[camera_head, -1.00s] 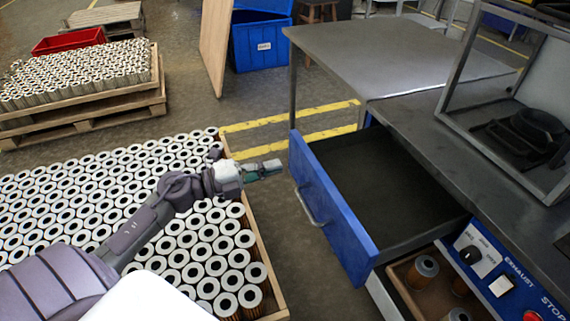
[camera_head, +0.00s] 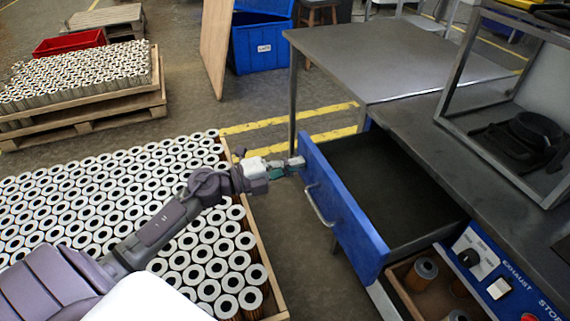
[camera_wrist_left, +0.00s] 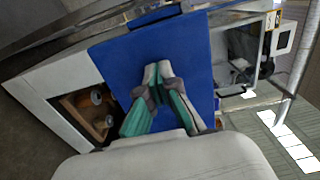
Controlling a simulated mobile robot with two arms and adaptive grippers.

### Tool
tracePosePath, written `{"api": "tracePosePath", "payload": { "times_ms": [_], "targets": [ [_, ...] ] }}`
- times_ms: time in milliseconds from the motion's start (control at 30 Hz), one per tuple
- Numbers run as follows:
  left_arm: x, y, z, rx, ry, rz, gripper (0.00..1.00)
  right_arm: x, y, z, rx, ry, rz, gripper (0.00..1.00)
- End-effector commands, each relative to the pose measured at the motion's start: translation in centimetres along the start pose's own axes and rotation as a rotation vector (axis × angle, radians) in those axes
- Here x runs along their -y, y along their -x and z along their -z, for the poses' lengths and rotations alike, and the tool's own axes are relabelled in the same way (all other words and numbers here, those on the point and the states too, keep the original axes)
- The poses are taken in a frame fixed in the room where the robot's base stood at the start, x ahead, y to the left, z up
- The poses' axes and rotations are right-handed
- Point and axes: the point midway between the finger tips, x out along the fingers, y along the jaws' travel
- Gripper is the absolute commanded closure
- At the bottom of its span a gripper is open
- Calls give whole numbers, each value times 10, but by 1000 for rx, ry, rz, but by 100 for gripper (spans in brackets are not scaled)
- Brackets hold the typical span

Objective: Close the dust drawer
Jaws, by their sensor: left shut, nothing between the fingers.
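The dust drawer (camera_head: 345,212) has a blue front with a metal handle (camera_head: 320,205) and a dark, empty inside. It stands partly pulled out from the grey workbench. My left gripper (camera_head: 298,163) is shut and empty, with its tips at the upper far end of the blue front; they look to be touching it or very close. In the left wrist view the shut fingertips (camera_wrist_left: 152,75) point at the blue drawer front (camera_wrist_left: 190,50), which fills the middle. The handle is not clearly seen there. My right gripper is not in view.
An open compartment (camera_head: 408,290) with filter cartridges sits below the drawer, beside the exhaust control panel (camera_head: 490,268). A large crate of white-topped cartridges (camera_head: 100,200) lies under my left arm. A grey table (camera_head: 390,60) stands behind the drawer. Floor between crate and drawer is clear.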

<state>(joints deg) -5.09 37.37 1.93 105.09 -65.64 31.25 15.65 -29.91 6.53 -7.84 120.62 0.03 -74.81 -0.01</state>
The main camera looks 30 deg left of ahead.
Motion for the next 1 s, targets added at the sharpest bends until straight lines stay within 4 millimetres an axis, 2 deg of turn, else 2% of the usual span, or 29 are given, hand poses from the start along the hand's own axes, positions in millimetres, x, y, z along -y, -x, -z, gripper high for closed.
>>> {"api": "tracePosePath", "payload": {
  "times_ms": [33,200,433,600,700,833,1000],
  "targets": [
    [5,-11,0,0,0,2,100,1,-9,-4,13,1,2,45],
    [6,-51,0,-1,0,3,100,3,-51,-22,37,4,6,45],
    [5,-114,0,0,0,4,100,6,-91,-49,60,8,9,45],
    [3,-156,0,0,-1,2,100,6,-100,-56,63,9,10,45],
    [1,-174,0,0,0,1,100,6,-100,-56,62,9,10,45],
    [1,-189,0,0,0,1,100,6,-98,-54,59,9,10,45],
    [1,-198,0,1,0,1,100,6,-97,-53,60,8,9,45]
  ]
}}
